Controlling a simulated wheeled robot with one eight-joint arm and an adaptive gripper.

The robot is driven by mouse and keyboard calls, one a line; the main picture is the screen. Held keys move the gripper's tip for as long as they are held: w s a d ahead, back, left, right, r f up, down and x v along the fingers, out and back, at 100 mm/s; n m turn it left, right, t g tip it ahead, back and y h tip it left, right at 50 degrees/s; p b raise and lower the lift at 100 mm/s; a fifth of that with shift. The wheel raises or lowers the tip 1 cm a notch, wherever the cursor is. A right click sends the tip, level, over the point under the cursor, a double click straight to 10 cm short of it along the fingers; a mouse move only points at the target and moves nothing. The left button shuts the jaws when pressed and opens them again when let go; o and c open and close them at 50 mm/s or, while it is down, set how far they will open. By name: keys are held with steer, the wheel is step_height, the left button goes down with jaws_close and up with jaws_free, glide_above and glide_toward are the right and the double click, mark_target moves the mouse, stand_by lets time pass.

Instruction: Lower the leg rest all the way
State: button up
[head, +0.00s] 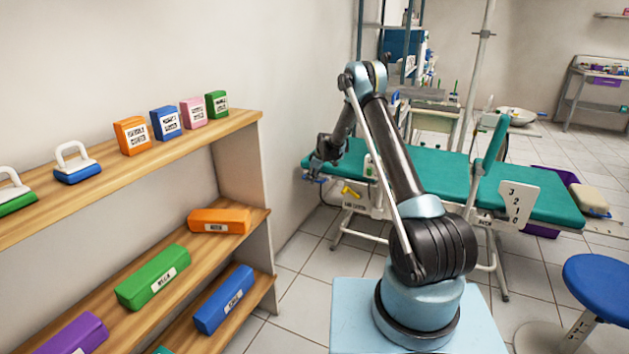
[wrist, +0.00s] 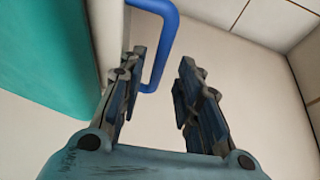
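The teal treatment couch (head: 431,169) stands beyond my arm in the head view. Its left end section, which looks like the leg rest (head: 349,154), appears roughly level there. A teal pad edge (wrist: 55,60) and a blue loop handle (wrist: 169,38) on a white part fill the upper left of the wrist view. My gripper (head: 320,166) is at the couch's left end, by the handle. In the wrist view my gripper (wrist: 160,57) is open, with the handle's loop seen at and between the fingertips. I cannot tell whether a finger touches it.
A yellow lever (head: 351,191) sits on a white panel below the couch's left part. A numbered plate (head: 517,205) is on its right part. A wooden shelf (head: 180,143) with coloured boxes stands at left. A blue stool (head: 600,290) is at right. Tiled floor lies between shelf and couch.

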steer(key=shift+w+a+f, duration=0.1)
steer(key=shift+a+f, duration=0.05)
steer(key=shift+f, duration=0.2)
